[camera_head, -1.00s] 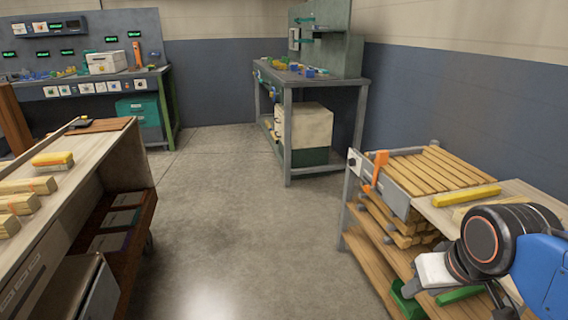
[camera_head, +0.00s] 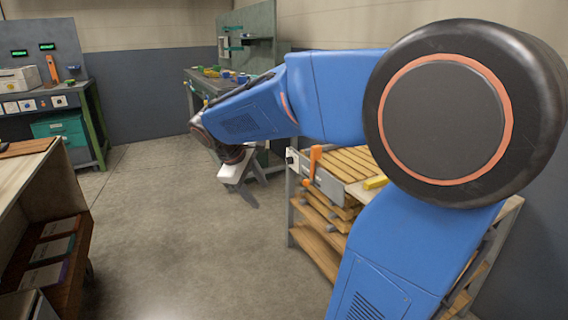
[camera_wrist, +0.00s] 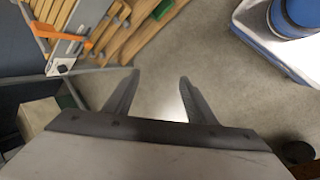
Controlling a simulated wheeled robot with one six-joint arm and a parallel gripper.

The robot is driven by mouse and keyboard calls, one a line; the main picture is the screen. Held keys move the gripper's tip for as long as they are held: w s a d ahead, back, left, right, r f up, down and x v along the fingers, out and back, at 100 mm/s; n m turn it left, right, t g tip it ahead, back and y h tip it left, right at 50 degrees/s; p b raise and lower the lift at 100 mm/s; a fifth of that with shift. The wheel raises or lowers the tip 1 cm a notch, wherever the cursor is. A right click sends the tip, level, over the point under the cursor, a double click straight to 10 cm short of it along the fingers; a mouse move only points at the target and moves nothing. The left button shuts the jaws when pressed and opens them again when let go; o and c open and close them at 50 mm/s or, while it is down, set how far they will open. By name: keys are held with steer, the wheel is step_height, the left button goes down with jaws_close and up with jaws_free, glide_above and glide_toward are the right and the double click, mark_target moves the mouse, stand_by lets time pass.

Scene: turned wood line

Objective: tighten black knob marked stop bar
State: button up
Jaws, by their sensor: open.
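A small black knob (camera_wrist: 62,69) sits on a pale plate (camera_wrist: 60,60) at the end of the slatted rack, at the upper left of the wrist view. In the head view the knob (camera_head: 290,160) shows small at the rack's left corner; any marking is too small to read. My gripper (camera_wrist: 160,77) is open and empty, with bare floor between its fingers. In the wrist view the knob is left of the fingers and apart from them. In the head view my gripper (camera_head: 244,190) hangs left of the rack.
An orange lever (camera_head: 315,160) stands beside the knob on the rack (camera_head: 330,180) with wooden strips. A grey bench (camera_head: 200,76) stands behind my arm. A wooden cart (camera_head: 30,180) is at the left. The floor between is clear.

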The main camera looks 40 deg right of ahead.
steer(key=w+d+n+g+h, duration=0.25)
steer(key=w+d, duration=0.55)
steer(key=w, duration=0.4)
steer(key=n+g+h, duration=0.3)
steer(key=n+h, duration=0.6)
glide_toward(289, 160)
steer(key=x, duration=0.8)
steer(key=shift+w+d+f, duration=0.15)
steer(key=shift+w+f, duration=0.1)
steer(key=shift+t, duration=0.25)
steer(key=shift+m, duration=0.25)
steer(key=c, duration=1)
